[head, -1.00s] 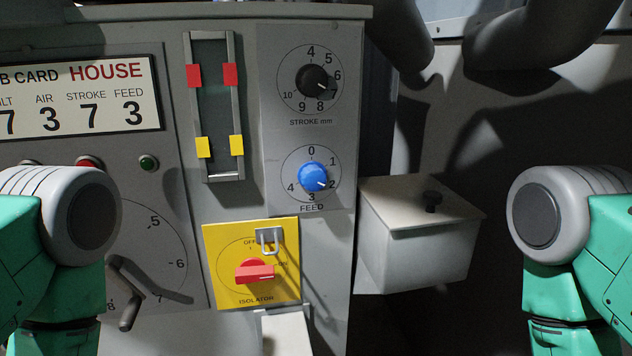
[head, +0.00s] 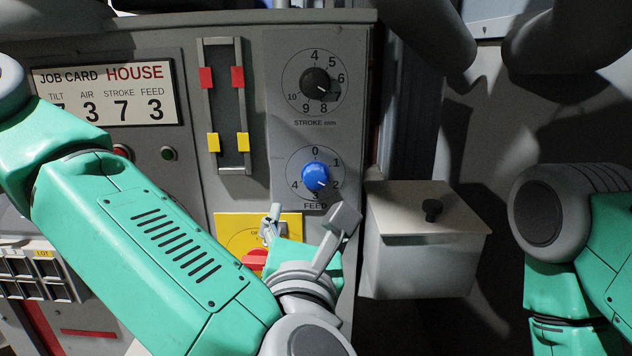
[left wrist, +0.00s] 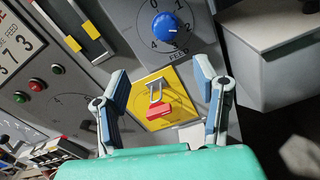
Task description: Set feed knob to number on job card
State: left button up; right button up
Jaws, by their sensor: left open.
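The job card (head: 107,94) at the upper left of the head view reads FEED 3. The blue feed knob (head: 315,176) sits on the panel, its white mark pointing lower right, close to the 2. It also shows in the left wrist view (left wrist: 164,26). My left gripper (head: 307,222) is open and empty, just below the feed dial, with its fingers spread. In the left wrist view the fingers stand either side of the yellow isolator plate (left wrist: 157,82), and the knob lies beyond them. My right gripper is not in view.
The black stroke knob (head: 315,82) is above the feed knob. The red isolator switch (head: 254,260) with its metal hasp is close to my left gripper. A grey lidded box (head: 425,262) juts out at the right. A slide with red and yellow markers (head: 226,105) is left of the dials.

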aim_at(314, 182)
pick_arm(q)
jog(key=w+p, duration=0.1)
jog(key=w, duration=1.2)
jog(key=shift+w+r+p, duration=0.1)
jog(key=shift+w+p, duration=0.2)
jog(key=shift+w, duration=0.05)
jog(key=shift+a, duration=0.1)
jog(key=shift+d, duration=0.5)
jog(key=shift+w+d, duration=0.1)
jog(key=shift+d, duration=0.35)
jog(key=shift+c, duration=1.3)
jog(key=shift+d, duration=0.3)
jog(key=c, duration=0.9)
jog(key=shift+a, duration=0.6)
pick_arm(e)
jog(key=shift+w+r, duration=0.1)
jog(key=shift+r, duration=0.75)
